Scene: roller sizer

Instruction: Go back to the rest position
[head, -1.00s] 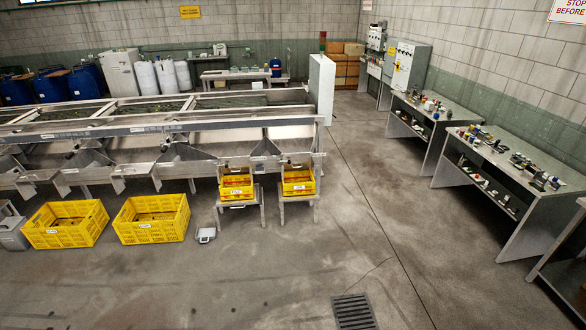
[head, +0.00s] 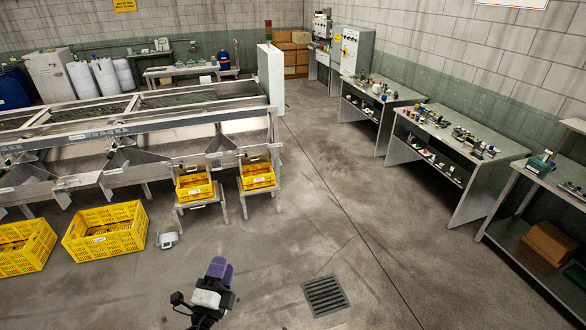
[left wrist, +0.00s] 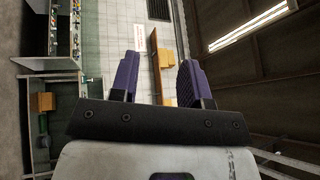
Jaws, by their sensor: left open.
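My left gripper (head: 219,270) shows at the bottom of the head view, over the open floor, with purple fingers and a white and black body. In the left wrist view its two purple fingers (left wrist: 156,85) stand apart with nothing between them, so it is open and empty. It touches nothing that I can see. My right gripper is not in view.
Yellow crates (head: 104,232) stand on the floor at left, by the roller sizer (head: 130,128). Smaller yellow crates (head: 257,176) sit on stands. Workbenches (head: 452,135) line the right wall. The floor around the drain grate (head: 325,295) is clear.

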